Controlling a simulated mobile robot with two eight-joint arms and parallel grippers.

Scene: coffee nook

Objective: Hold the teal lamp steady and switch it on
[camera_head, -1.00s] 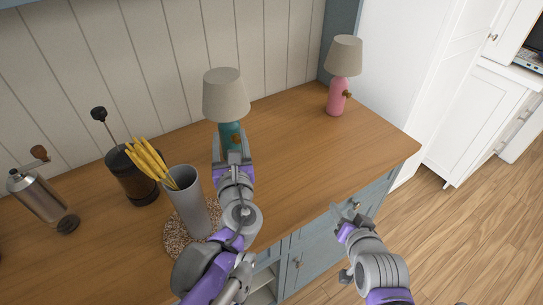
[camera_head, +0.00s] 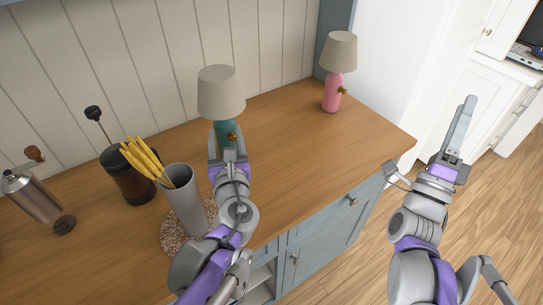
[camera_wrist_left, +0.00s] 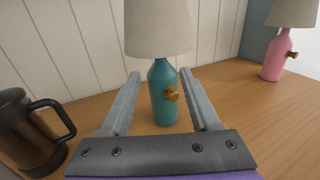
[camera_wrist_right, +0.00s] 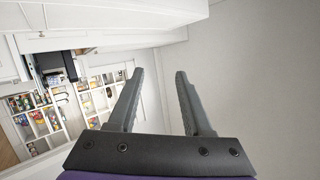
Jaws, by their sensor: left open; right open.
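The teal lamp (camera_head: 226,134) stands upright on the wooden counter, with a beige shade (camera_head: 221,92) and a brass knob (camera_wrist_left: 171,94) on its body. My left gripper (camera_head: 228,140) is open, its fingers on either side of the teal body. In the left wrist view the body stands between the open fingers (camera_wrist_left: 160,88), with gaps showing on both sides. My right gripper (camera_head: 463,130) is open and empty, raised to the right of the counter, away from the lamp. The right wrist view shows nothing between its fingers (camera_wrist_right: 158,88).
A pink lamp (camera_head: 332,93) stands at the counter's back right. A grey cup (camera_head: 183,201) of yellow sticks on a speckled mat (camera_head: 175,236), a French press (camera_head: 128,176) and a grinder (camera_head: 34,197) are on the left.

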